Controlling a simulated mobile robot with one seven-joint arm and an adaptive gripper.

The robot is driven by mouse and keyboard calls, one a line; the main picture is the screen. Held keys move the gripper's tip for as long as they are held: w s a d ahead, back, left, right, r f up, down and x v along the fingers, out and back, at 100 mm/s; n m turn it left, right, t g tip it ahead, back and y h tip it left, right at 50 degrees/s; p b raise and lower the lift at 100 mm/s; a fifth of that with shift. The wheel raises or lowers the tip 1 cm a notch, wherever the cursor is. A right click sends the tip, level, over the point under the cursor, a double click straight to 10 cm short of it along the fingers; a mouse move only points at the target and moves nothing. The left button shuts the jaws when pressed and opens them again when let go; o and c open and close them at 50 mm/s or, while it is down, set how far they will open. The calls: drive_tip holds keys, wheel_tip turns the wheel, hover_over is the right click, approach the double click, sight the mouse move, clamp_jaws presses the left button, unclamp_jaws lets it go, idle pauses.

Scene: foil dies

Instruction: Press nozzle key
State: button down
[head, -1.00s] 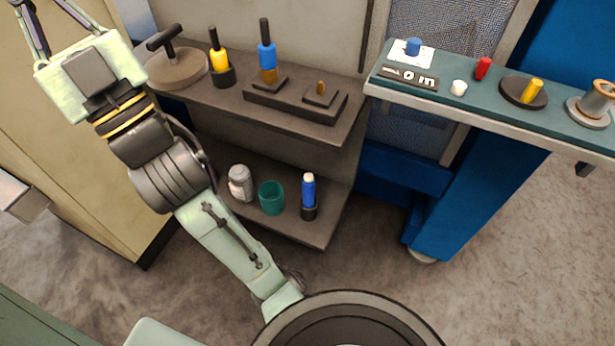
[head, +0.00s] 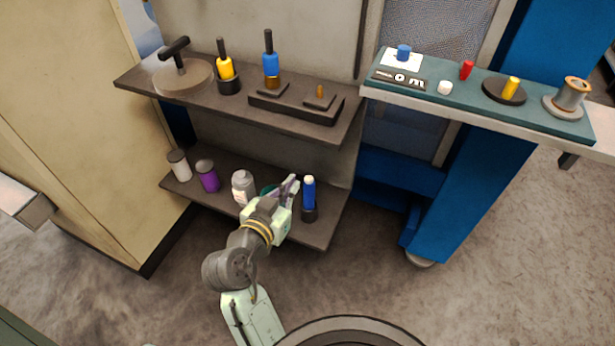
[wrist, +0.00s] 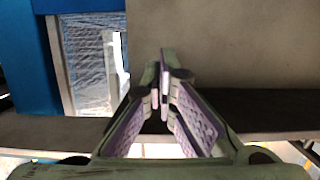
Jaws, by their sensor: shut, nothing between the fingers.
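A dark key strip (head: 399,78) with pale symbols lies on the teal shelf at the upper right in the head view. The symbols are too small to tell which key is the nozzle one. The strip is not seen there.
The teal shelf (head: 550,121) also carries a blue knob (head: 404,53), a red piece (head: 466,70), a white piece (head: 444,88), a yellow handle (head: 511,88) and a spool (head: 572,96). The upper brown shelf (head: 140,87) overhangs the lower one, which holds several jars.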

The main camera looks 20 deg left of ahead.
drive_tip(key=shift+w, duration=0.15)
drive_tip(key=p, duration=0.3)
hover_over(309, 180)
drive_tip(key=s, duration=0.1)
wheel_tip(309, 180, down, 2)
drive_tip(key=f, duration=0.4)
drive_tip(key=shift+s+f, duration=0.2)
drive_tip(key=shift+f+b, duration=0.1)
drive_tip(key=shift+b, duration=0.2)
